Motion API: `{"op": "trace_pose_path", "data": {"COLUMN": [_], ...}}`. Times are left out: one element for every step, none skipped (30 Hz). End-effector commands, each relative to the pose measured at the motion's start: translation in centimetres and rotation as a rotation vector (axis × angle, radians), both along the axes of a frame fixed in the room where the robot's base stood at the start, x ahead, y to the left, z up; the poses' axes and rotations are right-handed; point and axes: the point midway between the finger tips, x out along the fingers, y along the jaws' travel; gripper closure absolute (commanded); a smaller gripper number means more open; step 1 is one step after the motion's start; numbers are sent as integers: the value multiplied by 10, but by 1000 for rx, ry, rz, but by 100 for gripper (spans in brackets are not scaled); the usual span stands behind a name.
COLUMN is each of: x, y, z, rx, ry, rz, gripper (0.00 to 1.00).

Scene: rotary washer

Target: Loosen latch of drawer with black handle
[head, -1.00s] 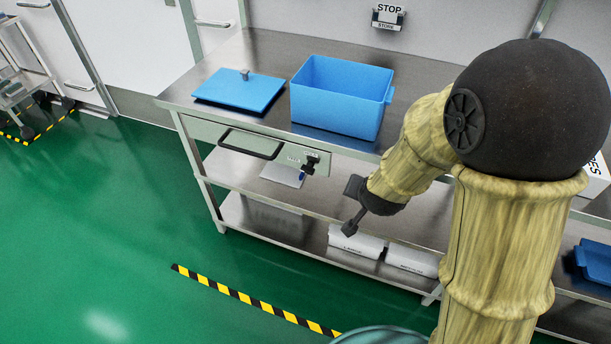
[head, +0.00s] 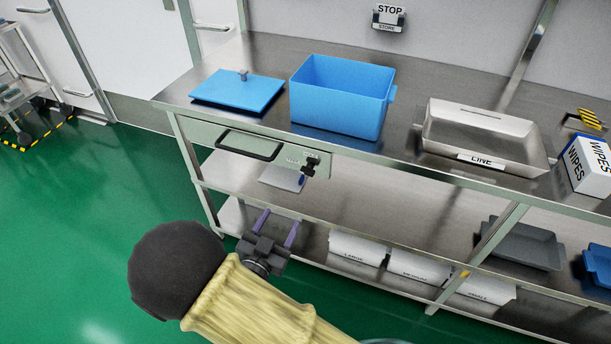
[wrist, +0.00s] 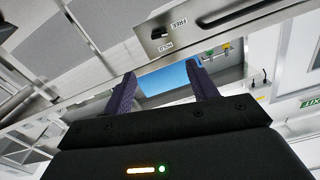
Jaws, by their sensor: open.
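The drawer (head: 225,134) with the black handle (head: 250,146) is set under the left part of the steel bench and looks shut. Its dark latch (head: 310,165) sits on the right end of the drawer front, beside a small label. In the wrist view the latch (wrist: 160,33) shows as a dark knob between small printed labels, above the gap between my fingers. My gripper (head: 277,220) is open and empty, its two purple fingers pointing up toward the bench, below and left of the latch. It also shows in the wrist view (wrist: 161,70). It is apart from the latch.
A blue lid (head: 238,91) and an open blue bin (head: 342,97) stand on the bench above the drawer. A steel tray (head: 480,137) and a wipes box (head: 588,163) are farther right. White boxes (head: 358,248) sit on the lower shelf.

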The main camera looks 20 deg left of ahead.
Motion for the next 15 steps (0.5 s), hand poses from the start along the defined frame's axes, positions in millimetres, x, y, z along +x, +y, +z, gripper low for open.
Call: {"op": "trace_pose_path", "data": {"x": [1,1,1,1,1,1,1,2,4,5,7,10,14,17,22], "y": [0,0,0,0,0,0,0,0,-1,-1,-1,-1,-2,-2,-2], "z": [1,1,1,1,0,0,0,0,0,0,0,0,0,0,0], "rx": [1,1,1,1,1,1,1,1,1,1,1,1,1,1,2], "ry": [-1,0,1,1,1,2,2,2,2,3,3,2,2,2,2], "rz": [-2,-2,-2,-2,-2,-2,-2,-2,-3,-4,-4,-4,-4,-3,-3], "gripper": [42,42,42,42,42,42,42,42,42,42,42,42,42,42,42]}}
